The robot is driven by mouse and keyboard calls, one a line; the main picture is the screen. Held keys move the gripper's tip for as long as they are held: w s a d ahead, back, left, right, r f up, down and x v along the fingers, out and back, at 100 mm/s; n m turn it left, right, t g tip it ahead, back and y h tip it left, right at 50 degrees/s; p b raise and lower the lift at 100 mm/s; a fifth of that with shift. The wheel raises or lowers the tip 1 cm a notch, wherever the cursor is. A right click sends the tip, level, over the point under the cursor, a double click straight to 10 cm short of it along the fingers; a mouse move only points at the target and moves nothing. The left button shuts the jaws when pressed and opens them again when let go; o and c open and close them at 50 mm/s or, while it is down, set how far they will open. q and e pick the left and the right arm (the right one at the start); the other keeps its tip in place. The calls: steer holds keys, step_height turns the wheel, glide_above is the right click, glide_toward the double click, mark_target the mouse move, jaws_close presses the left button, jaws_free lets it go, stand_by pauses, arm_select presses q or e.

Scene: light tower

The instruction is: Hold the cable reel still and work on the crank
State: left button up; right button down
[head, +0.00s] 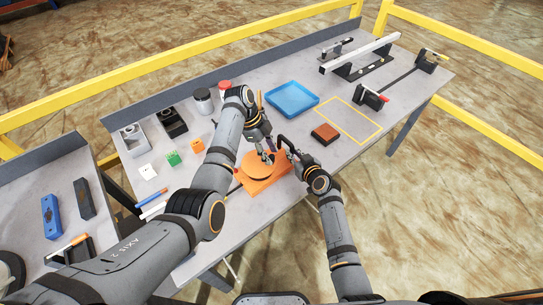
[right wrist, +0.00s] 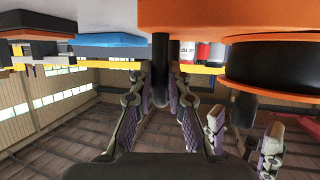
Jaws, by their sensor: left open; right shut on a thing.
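The cable reel is an orange round disc (head: 254,171) on an orange base plate (head: 259,188) near the table's front edge. In the right wrist view, which appears upside down, the disc (right wrist: 280,68) is at the right and the orange plate (right wrist: 225,14) runs along the top. My left gripper (head: 267,154) is open over the reel; its fingers (right wrist: 243,142) show at the lower right of the wrist view. My right gripper (head: 288,149) is shut on a dark upright post, apparently the crank handle (right wrist: 160,65), beside the disc. The crank's arm is hard to make out.
A blue tray (head: 292,98), a brown block (head: 325,133) and a yellow outlined rectangle (head: 372,132) lie beyond the reel. Green (head: 173,158) and orange (head: 198,146) blocks are at the left. Black fixtures with long bars stand at the far right. The outlined area is bare.

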mark_target(260, 158)
arm_select(q)
steer(key=v, duration=0.9)
steer(key=shift+r, duration=0.3)
steer(key=shift+w, duration=0.1)
steer(key=d+f+m, duration=0.1)
steer(key=f, duration=0.2)
steer(key=s+d+f+m, duration=0.1)
steer(key=f, duration=0.3)
steer(key=d+f+m+g+y, duration=0.1)
steer(key=d+f, duration=0.1)
steer(key=f, duration=0.2)
steer(key=shift+s+d+f+m, duration=0.15)
steer(key=shift+s+m, duration=0.25)
steer(key=shift+c, duration=0.4)
jaws_close()
